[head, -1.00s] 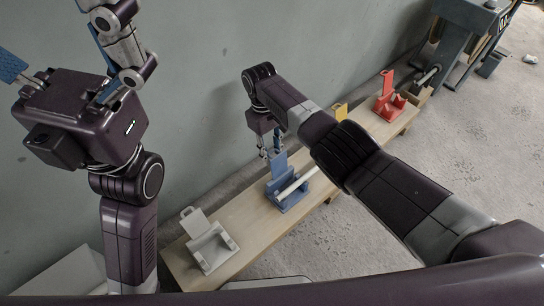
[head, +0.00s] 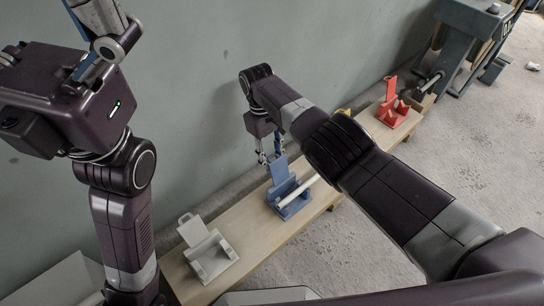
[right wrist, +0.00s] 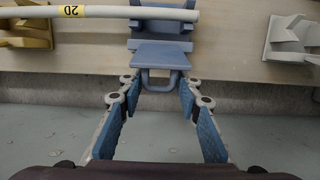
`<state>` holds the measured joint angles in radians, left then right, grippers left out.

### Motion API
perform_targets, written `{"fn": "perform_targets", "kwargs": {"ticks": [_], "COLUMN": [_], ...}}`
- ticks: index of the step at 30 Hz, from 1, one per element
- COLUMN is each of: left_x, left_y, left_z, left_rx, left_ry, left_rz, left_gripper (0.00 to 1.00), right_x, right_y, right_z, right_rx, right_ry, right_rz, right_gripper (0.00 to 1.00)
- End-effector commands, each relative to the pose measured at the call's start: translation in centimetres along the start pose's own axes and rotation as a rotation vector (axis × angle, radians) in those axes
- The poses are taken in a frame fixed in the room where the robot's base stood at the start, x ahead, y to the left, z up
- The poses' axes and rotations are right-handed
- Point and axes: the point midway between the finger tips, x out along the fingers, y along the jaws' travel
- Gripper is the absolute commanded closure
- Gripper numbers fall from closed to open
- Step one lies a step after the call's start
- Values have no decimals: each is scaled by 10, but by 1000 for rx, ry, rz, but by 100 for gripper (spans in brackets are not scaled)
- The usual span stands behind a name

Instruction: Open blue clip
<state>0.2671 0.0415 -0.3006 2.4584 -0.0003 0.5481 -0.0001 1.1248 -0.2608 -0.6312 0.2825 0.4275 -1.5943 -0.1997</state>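The blue clip (head: 292,203) sits on the wooden bench, with its flap (head: 279,172) standing up at the wall side. A white conduit (head: 302,192) lies across its base. In the right wrist view, the clip (right wrist: 160,26) is at top centre, and its flap (right wrist: 160,54) ends in a loop handle (right wrist: 160,83). My right gripper (right wrist: 158,92) is open, its two blue-padded fingers on either side of the loop with gaps between. In the head view, the right gripper (head: 270,158) is at the flap's top. My left gripper (head: 60,95) is raised at upper left, its fingertips cut off or hidden.
The bench (head: 245,222) runs along the grey wall. A white clip (head: 210,256) stands at its near end and a red clip (head: 393,108) at its far end. A yellow clip (right wrist: 25,32) shows in the right wrist view. A dark machine frame (head: 462,45) stands beyond.

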Motion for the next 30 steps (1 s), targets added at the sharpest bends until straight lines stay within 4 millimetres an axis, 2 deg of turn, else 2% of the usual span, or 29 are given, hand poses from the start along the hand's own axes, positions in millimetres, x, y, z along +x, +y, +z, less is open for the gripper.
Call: {"fn": "perform_targets", "kwargs": {"ticks": [1, 3, 14, 17, 24, 30], "left_x": [0, 0, 0, 0, 0, 0], "left_y": [0, 0, -1, 0, 0, 0], "left_z": [0, 0, 0, 0, 0, 0], "left_rx": [0, 0, 0, 0, 0, 0], "left_ry": [0, 0, -1, -1, -1, -1], "left_rz": [0, 0, -2, -1, -1, -1], "left_gripper": [0, 0, 0, 0, 0, 0], "right_x": [0, 0, -7, -21, -73, -107], "right_y": [0, 0, 1, 1, 1, 0], "right_z": [0, 0, 0, -1, -1, -1], "right_rx": [0, 0, 0, 0, 1, 0], "right_ry": [0, 0, 1, 3, 4, 1], "right_rz": [0, 0, 2, 3, 4, 2], "right_gripper": [60, 54, 54, 54, 54, 54]}}
